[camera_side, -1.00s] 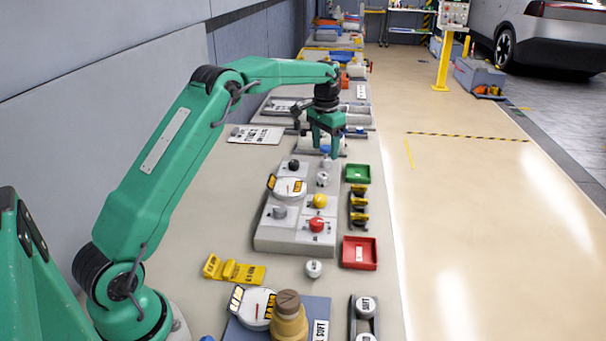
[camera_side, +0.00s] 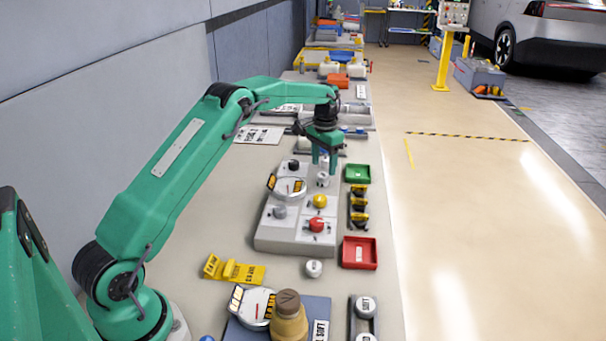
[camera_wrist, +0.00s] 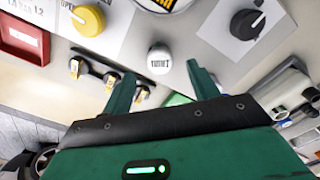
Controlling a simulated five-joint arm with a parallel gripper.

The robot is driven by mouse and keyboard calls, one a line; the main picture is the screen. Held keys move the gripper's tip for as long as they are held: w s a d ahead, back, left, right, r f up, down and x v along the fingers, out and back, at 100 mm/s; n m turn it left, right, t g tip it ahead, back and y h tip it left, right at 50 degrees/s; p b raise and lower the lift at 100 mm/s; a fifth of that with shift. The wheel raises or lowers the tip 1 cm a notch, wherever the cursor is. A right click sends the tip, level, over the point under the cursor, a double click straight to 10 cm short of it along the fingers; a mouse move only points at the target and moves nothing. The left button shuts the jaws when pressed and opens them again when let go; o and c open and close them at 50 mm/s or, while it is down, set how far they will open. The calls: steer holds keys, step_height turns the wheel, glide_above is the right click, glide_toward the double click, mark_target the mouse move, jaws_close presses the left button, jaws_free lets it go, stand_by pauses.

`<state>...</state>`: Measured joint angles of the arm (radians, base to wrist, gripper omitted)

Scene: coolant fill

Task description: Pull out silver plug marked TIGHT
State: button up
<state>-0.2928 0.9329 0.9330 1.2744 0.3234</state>
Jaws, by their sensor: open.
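The silver plug (camera_wrist: 159,61) with a dark TIGHT-like label on its cap stands in the grey panel in the wrist view. It also shows in the side view (camera_side: 323,179), just below my gripper (camera_side: 324,163). In the wrist view my gripper (camera_wrist: 158,88) is open, with one green finger on each side of the view. The plug appears between and beyond the fingertips, and I see no contact. The grey panel (camera_side: 265,241) lies on the bench and carries the plug, a gauge and several knobs.
On the panel are a gauge (camera_side: 289,188), a black knob (camera_wrist: 247,24), a yellow knob (camera_side: 319,201) and a red knob (camera_side: 316,224). A green tray (camera_side: 358,173) and a red tray (camera_side: 360,253) stand to its right.

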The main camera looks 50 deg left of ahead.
mark_target(323, 175)
steer(key=shift+f, duration=2.35)
steer(key=c, duration=1.1)
steer(key=shift+o, duration=1.1)
steer(key=shift+c, duration=0.3)
steer(key=shift+r, duration=0.55)
steer(key=shift+r, duration=1.95)
